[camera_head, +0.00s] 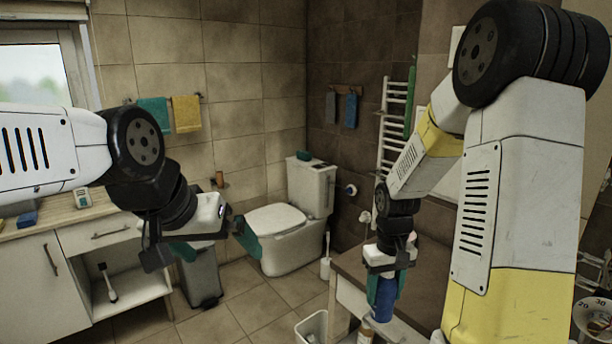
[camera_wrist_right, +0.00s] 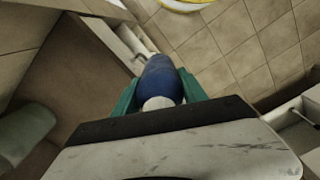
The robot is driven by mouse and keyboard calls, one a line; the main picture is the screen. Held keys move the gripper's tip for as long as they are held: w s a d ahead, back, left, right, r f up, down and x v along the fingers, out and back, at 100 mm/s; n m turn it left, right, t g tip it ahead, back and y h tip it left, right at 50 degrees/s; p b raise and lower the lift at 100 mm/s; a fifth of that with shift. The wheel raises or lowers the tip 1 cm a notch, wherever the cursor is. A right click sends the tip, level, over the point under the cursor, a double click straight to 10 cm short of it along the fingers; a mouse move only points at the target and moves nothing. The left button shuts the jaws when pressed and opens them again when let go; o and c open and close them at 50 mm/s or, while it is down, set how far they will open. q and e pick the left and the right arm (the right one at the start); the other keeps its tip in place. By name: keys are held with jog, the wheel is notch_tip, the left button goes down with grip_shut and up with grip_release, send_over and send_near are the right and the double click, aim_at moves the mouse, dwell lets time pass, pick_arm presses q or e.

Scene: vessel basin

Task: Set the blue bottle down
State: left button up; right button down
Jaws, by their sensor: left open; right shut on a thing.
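The blue bottle (camera_head: 385,300) hangs roughly upright below my right gripper (camera_head: 386,284) in the head view. The green fingers are shut on its sides. In the right wrist view the blue bottle (camera_wrist_right: 161,77) sits between the two fingers (camera_wrist_right: 160,92), its whitish top toward the camera. In the head view it overlaps the front edge of a brown-topped stand (camera_head: 432,302); I cannot tell whether its base touches anything. My left gripper (camera_head: 213,246) is open and empty at the left, its green fingers spread in front of the bin and toilet.
A pale waste bin (camera_head: 312,328) stands on the floor left of the stand. The toilet (camera_head: 283,232) and a grey pedal bin (camera_head: 199,278) are farther back. A wooden counter (camera_head: 65,217) is at the left. The tiled floor between (camera_head: 262,295) is clear.

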jog(key=w+a+f+m, duration=0.2)
jog(key=w+a+f, duration=0.1)
jog(key=w+f, duration=0.3)
jog(key=shift+s, duration=0.1)
